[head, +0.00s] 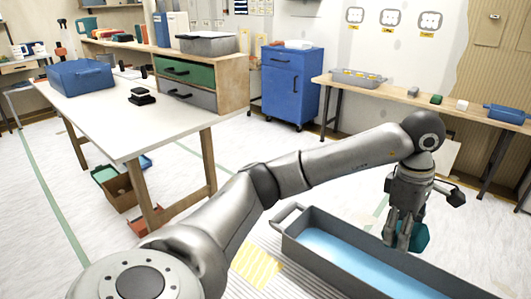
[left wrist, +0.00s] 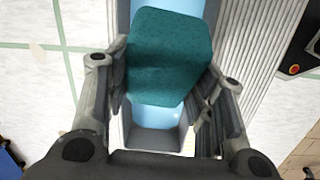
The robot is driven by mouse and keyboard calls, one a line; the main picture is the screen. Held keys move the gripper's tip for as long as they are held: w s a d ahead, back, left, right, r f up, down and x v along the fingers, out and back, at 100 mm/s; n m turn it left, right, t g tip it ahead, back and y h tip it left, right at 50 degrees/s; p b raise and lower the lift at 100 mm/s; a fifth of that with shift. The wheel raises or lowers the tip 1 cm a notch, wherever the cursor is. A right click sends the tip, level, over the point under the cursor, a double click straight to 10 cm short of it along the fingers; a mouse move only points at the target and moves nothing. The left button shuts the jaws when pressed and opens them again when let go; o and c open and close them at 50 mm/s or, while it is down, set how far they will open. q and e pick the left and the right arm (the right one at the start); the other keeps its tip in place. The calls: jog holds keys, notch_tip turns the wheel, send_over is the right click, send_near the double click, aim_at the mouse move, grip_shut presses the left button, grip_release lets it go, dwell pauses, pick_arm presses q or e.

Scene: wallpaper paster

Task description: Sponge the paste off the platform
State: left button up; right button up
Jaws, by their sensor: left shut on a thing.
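A teal sponge (left wrist: 168,50) is held between the fingers of my left gripper (head: 404,236). The sponge also shows in the head view (head: 421,238), partly behind the fingers. The gripper points down over a long grey trough (head: 292,240) with light blue water (head: 345,257) in it. In the head view I cannot tell whether the sponge touches the water. A ribbed light grey platform (head: 232,283) shows beside and under the trough, with a yellow striped patch (head: 258,267) on it. I cannot tell whether this patch is paste. My right gripper is not in view.
A white-topped table (head: 105,120) with a blue bin (head: 82,77) stands at the left. A blue cabinet (head: 288,87) and a wooden bench (head: 400,97) with small items line the back wall. The floor between is mostly clear.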

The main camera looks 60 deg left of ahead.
pick_arm(q)
jog(key=o, duration=0.5)
jog(key=shift+c, duration=0.2)
jog(key=c, duration=0.5)
jog(key=shift+o, duration=0.2)
jog(key=shift+f, duration=0.1)
